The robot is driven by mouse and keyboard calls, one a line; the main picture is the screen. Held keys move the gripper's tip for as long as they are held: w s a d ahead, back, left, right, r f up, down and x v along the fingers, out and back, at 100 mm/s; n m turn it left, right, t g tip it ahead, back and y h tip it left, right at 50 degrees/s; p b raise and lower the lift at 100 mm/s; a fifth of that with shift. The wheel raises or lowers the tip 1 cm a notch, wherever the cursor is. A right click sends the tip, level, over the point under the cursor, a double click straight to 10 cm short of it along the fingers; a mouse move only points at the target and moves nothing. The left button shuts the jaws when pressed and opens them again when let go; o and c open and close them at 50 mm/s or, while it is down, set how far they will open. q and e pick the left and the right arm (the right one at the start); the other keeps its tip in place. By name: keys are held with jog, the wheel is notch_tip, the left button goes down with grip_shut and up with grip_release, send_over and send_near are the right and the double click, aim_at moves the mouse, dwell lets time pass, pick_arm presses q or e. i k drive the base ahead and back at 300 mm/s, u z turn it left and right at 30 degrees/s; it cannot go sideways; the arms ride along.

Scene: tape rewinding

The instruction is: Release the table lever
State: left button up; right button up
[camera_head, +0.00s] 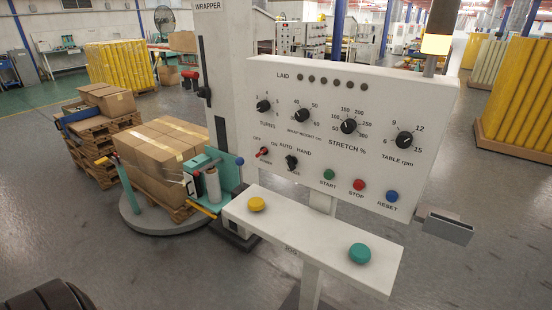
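A pallet of taped cardboard boxes (160,150) sits on the turntable, just right of the lever. A teal film carriage (226,172) with a pale roll stands at the wrapper column, with a blue knob and a yellow bar near it. Neither of my grippers is in view.
A white control panel (345,130) with dials, switches and buttons fills the right. Below it, a white shelf (310,243) on a post carries yellow and teal buttons. Another loaded pallet (108,98) stands behind the turntable.

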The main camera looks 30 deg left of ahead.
aim_at(239, 161)
jog(key=u, duration=1.3)
